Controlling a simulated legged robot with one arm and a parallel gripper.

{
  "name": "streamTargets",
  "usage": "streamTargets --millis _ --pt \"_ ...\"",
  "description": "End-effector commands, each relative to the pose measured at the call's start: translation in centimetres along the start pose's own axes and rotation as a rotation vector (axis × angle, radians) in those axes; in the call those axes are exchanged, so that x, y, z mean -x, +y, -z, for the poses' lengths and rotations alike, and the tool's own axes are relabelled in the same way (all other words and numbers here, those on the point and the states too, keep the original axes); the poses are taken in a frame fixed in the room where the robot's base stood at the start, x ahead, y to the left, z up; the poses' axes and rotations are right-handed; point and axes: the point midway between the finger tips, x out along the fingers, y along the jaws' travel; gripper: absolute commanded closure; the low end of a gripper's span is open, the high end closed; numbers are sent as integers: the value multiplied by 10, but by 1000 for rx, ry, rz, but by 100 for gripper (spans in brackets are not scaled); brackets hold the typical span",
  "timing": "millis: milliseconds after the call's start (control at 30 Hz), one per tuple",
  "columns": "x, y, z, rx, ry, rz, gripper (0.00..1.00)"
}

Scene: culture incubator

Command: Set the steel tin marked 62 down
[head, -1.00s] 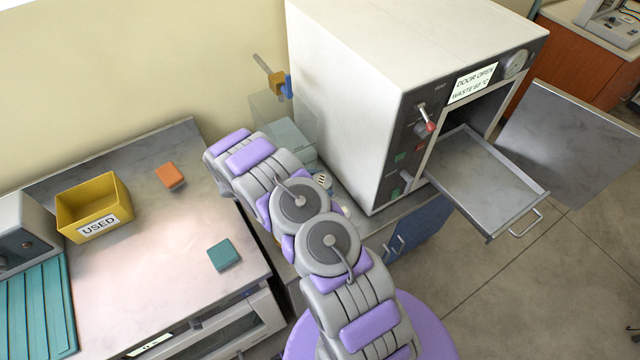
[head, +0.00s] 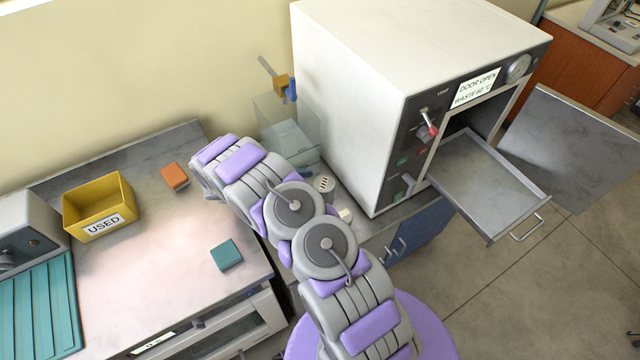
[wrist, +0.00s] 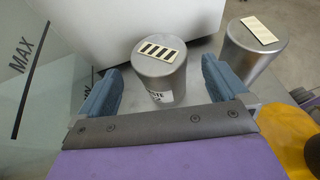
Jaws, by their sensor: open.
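My gripper (wrist: 160,72) is open in the wrist view, with a blue finger on each side. A steel tin (wrist: 159,78) with a striped tag on its lid stands upright between or just beyond the fingers, with a gap on both sides. Its side label is partly hidden and I cannot read 62 on it. A second steel tin (wrist: 255,48) with a paler tag stands to the right, outside the fingers. In the head view the striped tag (head: 324,184) and pale tag (head: 345,215) show beside my arm; my gripper is hidden there.
A clear tank (wrist: 35,70) marked MAX stands close on the left. The white incubator (head: 365,80) rises behind the tins, its door open and tray (head: 485,185) pulled out. The left bench holds a yellow USED bin (head: 98,205), an orange block (head: 174,176) and a teal block (head: 226,255).

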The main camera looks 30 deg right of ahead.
Motion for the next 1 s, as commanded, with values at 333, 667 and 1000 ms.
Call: streamTargets --millis 333,667,1000 --pt "60 1 0 0 1 -4 0" --pt "74 -4 -32 -69 25 34 0" --pt "94 -46 -135 -315 132 184 0"
